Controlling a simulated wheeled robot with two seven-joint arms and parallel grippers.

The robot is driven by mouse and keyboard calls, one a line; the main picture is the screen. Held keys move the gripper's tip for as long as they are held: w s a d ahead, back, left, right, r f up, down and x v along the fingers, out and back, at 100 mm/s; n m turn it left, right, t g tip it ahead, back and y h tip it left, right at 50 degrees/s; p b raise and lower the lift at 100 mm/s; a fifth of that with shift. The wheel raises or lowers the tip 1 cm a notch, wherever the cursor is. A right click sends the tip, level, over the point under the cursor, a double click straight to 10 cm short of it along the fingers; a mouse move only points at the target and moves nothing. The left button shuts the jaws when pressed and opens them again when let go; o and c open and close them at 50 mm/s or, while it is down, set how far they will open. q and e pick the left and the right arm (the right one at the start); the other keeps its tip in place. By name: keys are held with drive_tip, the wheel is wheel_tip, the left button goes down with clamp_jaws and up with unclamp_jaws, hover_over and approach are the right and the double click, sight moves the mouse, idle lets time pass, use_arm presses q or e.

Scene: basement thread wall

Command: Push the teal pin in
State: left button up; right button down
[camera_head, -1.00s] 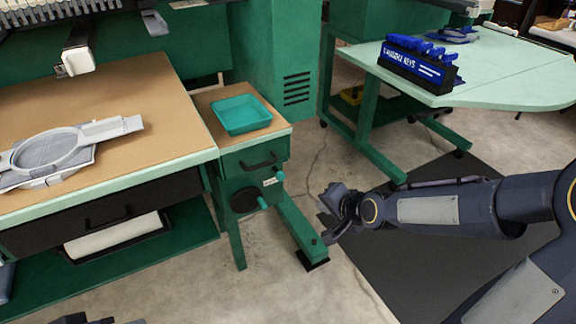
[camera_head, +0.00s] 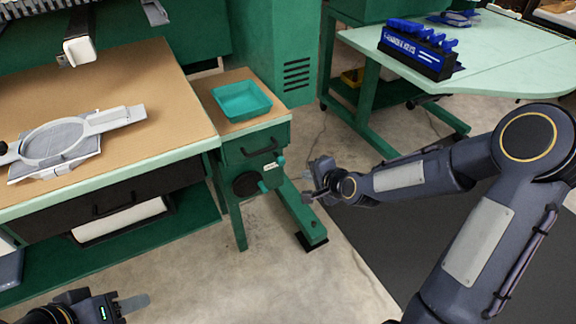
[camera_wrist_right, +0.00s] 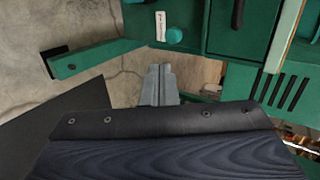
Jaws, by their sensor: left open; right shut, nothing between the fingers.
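My right gripper (camera_head: 308,198) is just right of the cabinet front, apart from the pins. Its fingers (camera_wrist_right: 158,85) are shut and empty. My left gripper (camera_head: 128,304) is open at the bottom left, only partly in view.
A teal tray (camera_head: 242,115) sits on the cabinet top. The cabinet's green foot (camera_head: 312,234) reaches forward below my right gripper. A wooden-topped table (camera_head: 150,160) with an embroidery hoop (camera_head: 58,143) stands at left. A blue key rack (camera_head: 415,55) stands on the right table.

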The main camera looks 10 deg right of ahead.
drive_tip(key=b, duration=0.2)
approach(283, 163)
wheel_tip(283, 163, down, 3)
drive_tip(key=w, duration=0.1)
drive_tip(key=shift+w+a+f, duration=0.1)
drive_tip(key=shift+w+a, duration=0.3)
drive_tip(key=shift+w, duration=0.2)
drive_tip(key=shift+w+a+f, duration=0.1)
drive_tip(key=shift+w+a, duration=0.25)
drive_tip(key=shift+w, duration=0.25)
drive_tip(key=shift+w+a, duration=0.2)
drive_tip(key=shift+w, duration=0.55)
use_arm(q)
wheel_tip(283, 163, down, 3)
drive_tip(key=shift+r, duration=0.2)
